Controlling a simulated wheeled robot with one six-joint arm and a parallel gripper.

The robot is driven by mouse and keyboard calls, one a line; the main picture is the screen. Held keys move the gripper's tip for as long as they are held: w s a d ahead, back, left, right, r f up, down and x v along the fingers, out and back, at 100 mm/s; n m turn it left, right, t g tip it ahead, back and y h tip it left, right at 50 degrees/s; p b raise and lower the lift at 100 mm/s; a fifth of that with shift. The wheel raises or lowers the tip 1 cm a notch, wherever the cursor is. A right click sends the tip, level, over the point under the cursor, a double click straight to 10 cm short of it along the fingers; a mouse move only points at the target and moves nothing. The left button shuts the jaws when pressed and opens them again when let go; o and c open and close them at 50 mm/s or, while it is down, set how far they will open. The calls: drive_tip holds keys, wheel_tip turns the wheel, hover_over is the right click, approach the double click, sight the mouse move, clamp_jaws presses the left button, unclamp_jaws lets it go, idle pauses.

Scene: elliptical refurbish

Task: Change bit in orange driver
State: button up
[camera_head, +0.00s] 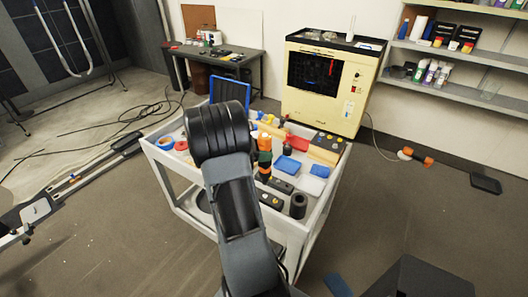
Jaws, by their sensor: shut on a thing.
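The orange driver (264,158), with dark parts, stands about upright amid the items on the white cart (321,204), just right of my arm. Its tip and any bit in it are too small to make out. Dark blocks with small yellow spots (271,200) lie in front of it on the cart; I cannot tell whether they hold bits. My arm reaches up over the left part of the cart and hides what is behind it. My gripper is hidden, so I cannot see its fingers or what is between them.
Blue pieces (288,165), a black cylinder (298,205), a wooden block (324,154) and tape rolls (165,143) crowd the cart. A cream machine (327,85) stands behind it. A dark workbench (214,62) is at the back left. Cables (140,118) lie on the left floor.

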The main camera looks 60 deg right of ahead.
wheel_tip(320, 180, up, 2)
drive_tip(key=shift+r+p, duration=0.1)
drive_tip(key=shift+p, duration=0.45)
